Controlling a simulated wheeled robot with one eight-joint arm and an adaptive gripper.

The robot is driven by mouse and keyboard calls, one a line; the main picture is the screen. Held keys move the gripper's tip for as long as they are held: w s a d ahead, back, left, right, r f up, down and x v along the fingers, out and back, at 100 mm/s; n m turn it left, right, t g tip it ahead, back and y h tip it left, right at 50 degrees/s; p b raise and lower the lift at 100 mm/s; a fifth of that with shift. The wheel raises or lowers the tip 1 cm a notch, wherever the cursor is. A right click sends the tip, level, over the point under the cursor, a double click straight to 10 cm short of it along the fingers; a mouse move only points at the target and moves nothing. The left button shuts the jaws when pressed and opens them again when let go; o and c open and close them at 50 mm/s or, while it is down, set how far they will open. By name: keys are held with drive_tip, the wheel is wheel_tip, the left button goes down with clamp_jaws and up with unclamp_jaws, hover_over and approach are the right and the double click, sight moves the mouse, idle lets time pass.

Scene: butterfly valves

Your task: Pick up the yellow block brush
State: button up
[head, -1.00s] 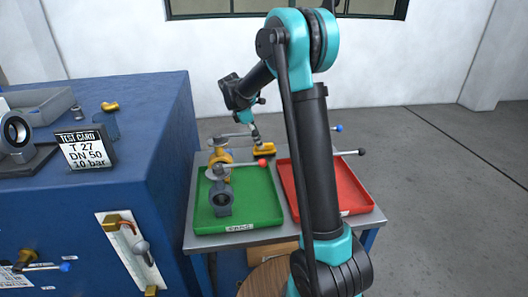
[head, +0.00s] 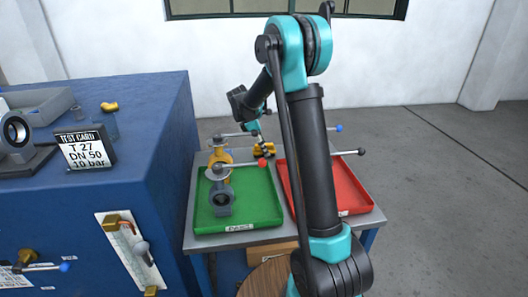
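The yellow block brush (head: 257,154) is small in the head view. It lies at the back of the table, behind the green tray (head: 262,220). My gripper (head: 262,144) points down right at the brush and hides part of it. Yellow shows on both sides of the fingertips. I cannot tell whether the fingers touch it or whether they are open or shut.
Valves stand in and behind the green tray, including a grey one (head: 221,198) and a yellow one (head: 217,157) with lever handles. A red tray (head: 349,187) lies to the right, partly behind my arm. A blue bench (head: 150,130) with a test card (head: 86,148) stands left.

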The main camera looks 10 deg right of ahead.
drive_tip(key=c, duration=0.7)
drive_tip(key=shift+o, duration=0.2)
wheel_tip(320, 180, up, 20)
idle(0.3)
drive_tip(key=o, duration=0.5)
drive_tip(key=c, duration=0.3)
